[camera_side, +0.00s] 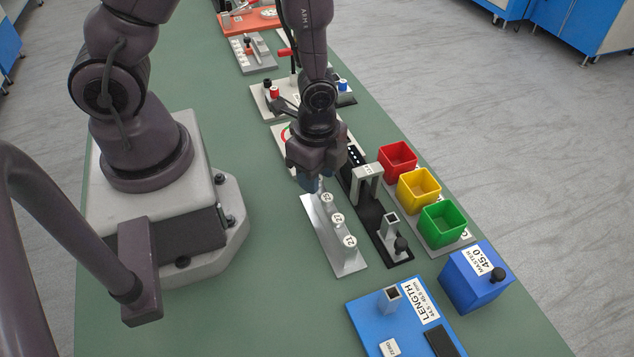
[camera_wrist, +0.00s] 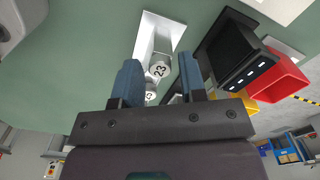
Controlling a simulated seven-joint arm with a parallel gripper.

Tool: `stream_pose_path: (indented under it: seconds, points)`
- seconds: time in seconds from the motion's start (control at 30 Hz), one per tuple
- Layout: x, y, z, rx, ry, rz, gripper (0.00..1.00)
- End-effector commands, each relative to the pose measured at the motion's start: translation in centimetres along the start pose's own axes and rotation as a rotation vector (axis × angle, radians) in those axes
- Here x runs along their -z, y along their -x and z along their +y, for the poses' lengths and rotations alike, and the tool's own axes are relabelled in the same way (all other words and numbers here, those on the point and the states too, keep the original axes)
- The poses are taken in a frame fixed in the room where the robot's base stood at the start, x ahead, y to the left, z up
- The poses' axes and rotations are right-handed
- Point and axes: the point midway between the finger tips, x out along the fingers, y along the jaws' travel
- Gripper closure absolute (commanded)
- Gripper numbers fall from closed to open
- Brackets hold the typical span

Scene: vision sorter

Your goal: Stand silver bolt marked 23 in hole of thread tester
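The silver bolt marked 23 (camera_wrist: 160,71) stands in a pale metal rack (camera_side: 318,225) and shows between my fingers in the wrist view. It appears to be the far one of the rack's labelled bolts, its white cap (camera_side: 327,198) just below my gripper in the side view. My gripper (camera_side: 312,185) points down over the rack's far end; its blue fingers (camera_wrist: 160,85) are apart, with nothing gripped. A black base with a grey arch (camera_side: 367,180) stands right of the rack. I cannot read which fixture is the thread tester, and no hole is clearly visible.
Red (camera_side: 398,160), yellow (camera_side: 418,189) and green (camera_side: 442,224) bins stand to the right. A blue length gauge (camera_side: 370,318) and a blue master block (camera_side: 476,277) are in front. More fixtures lie behind my gripper. Green tabletop left of the rack is clear.

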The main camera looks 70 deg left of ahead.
Motion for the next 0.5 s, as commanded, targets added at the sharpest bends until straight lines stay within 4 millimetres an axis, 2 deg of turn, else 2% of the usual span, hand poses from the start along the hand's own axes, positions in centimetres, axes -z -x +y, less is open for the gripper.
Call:
stream_pose_path:
  seconds: [0.03, 0.1, 0.17, 0.5]
  points:
    - [-0.01, 0.01, 0.0, 0.0, 0.0, 0.0, 0.69]
    - [-0.01, 0.01, 0.01, 0.0, 0.0, 0.0, 0.85]
    - [-0.01, 0.01, 0.01, 0.0, 0.0, 0.0, 0.96]
    - [0.04, 0.59, -0.05, 0.002, 0.0, 0.002, 0.97]
